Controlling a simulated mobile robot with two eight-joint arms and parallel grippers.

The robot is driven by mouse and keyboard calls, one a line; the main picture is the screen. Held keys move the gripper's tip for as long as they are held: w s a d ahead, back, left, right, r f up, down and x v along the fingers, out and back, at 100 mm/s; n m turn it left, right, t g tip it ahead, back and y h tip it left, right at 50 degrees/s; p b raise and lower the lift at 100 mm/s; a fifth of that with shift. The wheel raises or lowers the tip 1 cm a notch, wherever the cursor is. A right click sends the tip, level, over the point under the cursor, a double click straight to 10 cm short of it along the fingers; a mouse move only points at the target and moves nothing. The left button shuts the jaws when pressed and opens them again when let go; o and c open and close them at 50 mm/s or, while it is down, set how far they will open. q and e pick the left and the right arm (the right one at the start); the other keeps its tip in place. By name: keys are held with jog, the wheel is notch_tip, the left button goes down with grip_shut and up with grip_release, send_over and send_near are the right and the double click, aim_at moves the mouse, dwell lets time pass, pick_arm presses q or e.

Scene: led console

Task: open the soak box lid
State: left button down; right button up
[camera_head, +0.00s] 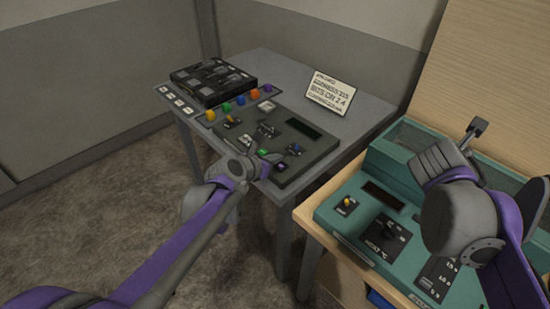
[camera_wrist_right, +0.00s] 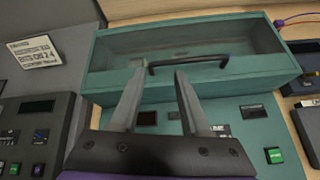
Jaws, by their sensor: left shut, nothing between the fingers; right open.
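The soak box (camera_head: 385,150) is the teal box at the right in the head view, partly hidden by my right arm. Its lid (camera_wrist_right: 110,48) has a teal frame and a see-through panel, and looks closed in the right wrist view. A dark bar handle (camera_wrist_right: 205,60) is at the lid's front. My right gripper (camera_wrist_right: 158,78) is open, its fingertips close to the handle; I cannot tell whether they touch it. My left gripper (camera_head: 267,161) is shut and empty, over the front edge of the dark console (camera_head: 310,152), away from the soak box.
The teal panel in front of the box carries a yellow switch (camera_head: 346,203) and a black dial (camera_head: 386,233). A grey table (camera_head: 360,104) holds the dark console, a black slotted unit (camera_head: 212,80), coloured knobs and a white sign (camera_head: 331,91). A wooden board rises behind the box.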

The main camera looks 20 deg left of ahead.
jog(key=s+a+f+m+g+y, duration=0.2)
jog(key=s+a+f+m+y, duration=0.1)
jog(key=s+f+m, duration=1)
jog(key=s+a+f+m+g+y, duration=0.2)
jog(key=s+a+f+m+y, duration=0.1)
jog(key=s+f+m, duration=1)
pick_arm(q)
notch_tip(320, 180, up, 12)
jog(key=w+d+p, duration=0.1)
jog(key=w+p, duration=0.1)
jog(key=p, duration=0.1)
jog(key=shift+w+d, duration=0.25)
pick_arm(e)
jog(key=w+r+m, duration=0.1)
jog(key=w+r, duration=0.3)
jog(key=r, duration=0.3)
jog(key=shift+w+a, duration=0.3)
pick_arm(q)
jog(key=shift+s, duration=0.15)
pick_arm(e)
jog(key=shift+s, duration=0.15)
pick_arm(q)
jog(key=shift+r, duration=0.1)
